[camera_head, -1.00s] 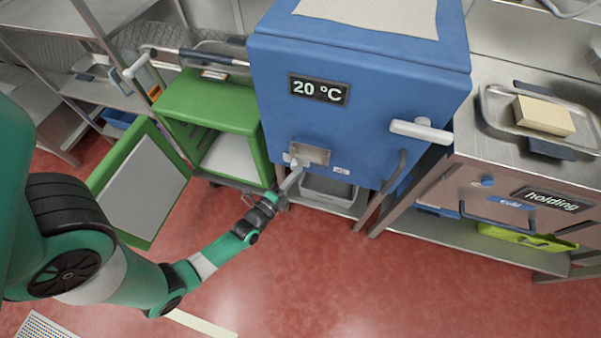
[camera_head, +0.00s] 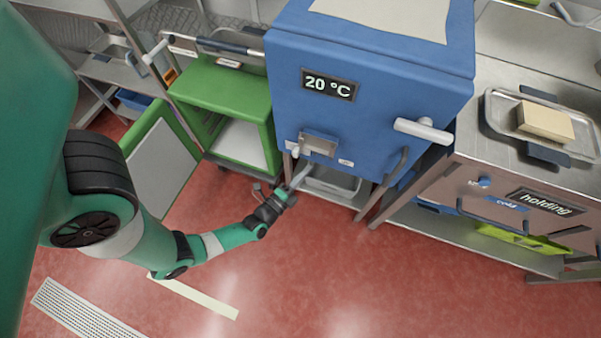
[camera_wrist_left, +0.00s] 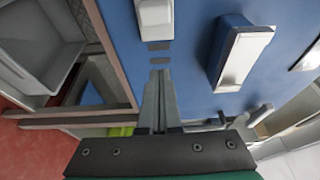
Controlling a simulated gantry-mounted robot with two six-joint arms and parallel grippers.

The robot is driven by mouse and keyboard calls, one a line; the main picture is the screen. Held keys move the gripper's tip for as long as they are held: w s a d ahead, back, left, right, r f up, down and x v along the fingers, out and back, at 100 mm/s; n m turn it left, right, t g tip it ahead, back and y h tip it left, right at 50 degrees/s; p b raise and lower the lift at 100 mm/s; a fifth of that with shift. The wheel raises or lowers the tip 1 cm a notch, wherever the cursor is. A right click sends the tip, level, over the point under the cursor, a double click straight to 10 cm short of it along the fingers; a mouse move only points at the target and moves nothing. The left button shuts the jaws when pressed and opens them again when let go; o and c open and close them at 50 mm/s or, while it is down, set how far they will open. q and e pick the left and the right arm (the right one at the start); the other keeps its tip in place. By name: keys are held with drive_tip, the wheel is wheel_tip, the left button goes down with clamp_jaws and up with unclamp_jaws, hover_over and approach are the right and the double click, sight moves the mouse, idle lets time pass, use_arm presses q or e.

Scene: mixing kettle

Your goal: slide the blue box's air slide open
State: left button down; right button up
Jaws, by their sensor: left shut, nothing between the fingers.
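The blue box (camera_head: 365,115) stands in the middle of the head view with a "20 °C" display. Low on its front is the air slide, a metal plate (camera_head: 319,144) with a pale knob (camera_head: 296,151) at its lower left. In the left wrist view the pale knob (camera_wrist_left: 155,14) is at the top and a metal-faced housing (camera_wrist_left: 242,58) is to its right. My left gripper (camera_head: 304,171) is shut and empty, just below and right of the knob, apparently not touching it. The gripper (camera_wrist_left: 160,78) also shows in the left wrist view, in front of the blue face. How far the slide is open is unclear.
A grey bin (camera_head: 330,183) sits beneath. A green cabinet (camera_head: 225,100) with its door open is left; the "holding" counter (camera_head: 500,190) is right. Red floor in front is clear.

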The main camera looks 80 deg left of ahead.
use_arm(q)
drive_tip(key=a+p+v, duration=0.1)
drive_tip(key=v, duration=0.6)
drive_tip(key=shift+s+p, duration=0.35)
drive_tip(key=shift+s, duration=0.2)
drive_tip(key=shift+d, duration=0.15)
